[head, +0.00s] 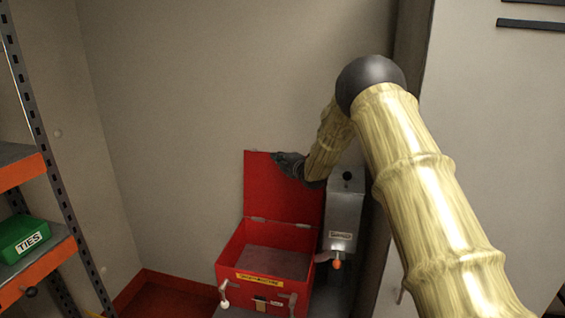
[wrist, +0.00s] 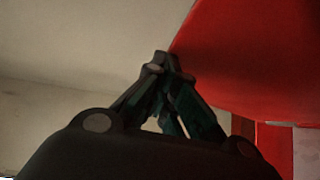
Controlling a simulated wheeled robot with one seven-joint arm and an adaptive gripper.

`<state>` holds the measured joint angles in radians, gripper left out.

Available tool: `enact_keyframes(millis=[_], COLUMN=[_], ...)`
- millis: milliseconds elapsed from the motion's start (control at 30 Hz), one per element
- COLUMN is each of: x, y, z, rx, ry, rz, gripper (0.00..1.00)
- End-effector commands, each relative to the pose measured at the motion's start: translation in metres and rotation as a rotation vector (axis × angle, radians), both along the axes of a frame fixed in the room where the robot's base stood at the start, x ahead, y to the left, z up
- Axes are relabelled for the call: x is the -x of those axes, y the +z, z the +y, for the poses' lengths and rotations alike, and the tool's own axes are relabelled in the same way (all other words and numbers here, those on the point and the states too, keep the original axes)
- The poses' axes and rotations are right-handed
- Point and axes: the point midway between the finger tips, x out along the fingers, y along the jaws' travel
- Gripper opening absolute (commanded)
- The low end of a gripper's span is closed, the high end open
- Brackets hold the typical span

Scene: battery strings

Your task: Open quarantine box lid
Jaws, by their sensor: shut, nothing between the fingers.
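The quarantine box (head: 228,262) is a red box with a yellow label on its front and a latch below it. Its red lid (head: 262,195) stands upright at the back, hinged on the rear edge, so the box is open. The inside looks grey and empty. My gripper (head: 280,160) is at the top edge of the lid, with fingers shut and nothing in them. In the wrist view the closed fingertips (wrist: 163,58) are close beside a red surface, the lid (wrist: 255,60); I cannot tell whether they touch it.
A grey metal dispenser (head: 344,215) with an orange-tipped spout stands right of the box, close to my arm. A shelf rack (head: 40,140) at left holds a green bin (head: 18,232) marked TIES. A plain wall is behind the box.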

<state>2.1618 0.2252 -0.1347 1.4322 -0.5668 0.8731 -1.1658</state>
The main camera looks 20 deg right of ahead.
Motion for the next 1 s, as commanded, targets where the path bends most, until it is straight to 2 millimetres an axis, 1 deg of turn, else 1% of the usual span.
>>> enact_keyframes(millis=[133,500,667,767,933,967,1000], x=[-0.004,-0.005,-0.003,0.002,0.018,0.022,0.030], y=[0.003,0.006,0.008,0.009,0.011,0.011,0.011], z=[-0.004,-0.007,-0.004,0.005,0.027,0.028,0.023], rx=[0.000,0.001,0.002,0.002,0.004,0.004,0.002], ry=[-0.003,-0.006,-0.005,-0.002,0.004,0.004,0.001], rz=[-0.005,-0.010,-0.011,-0.010,-0.006,-0.005,-0.005], gripper=[0.00,0.00,0.00,0.00,0.00,0.00,0.00])
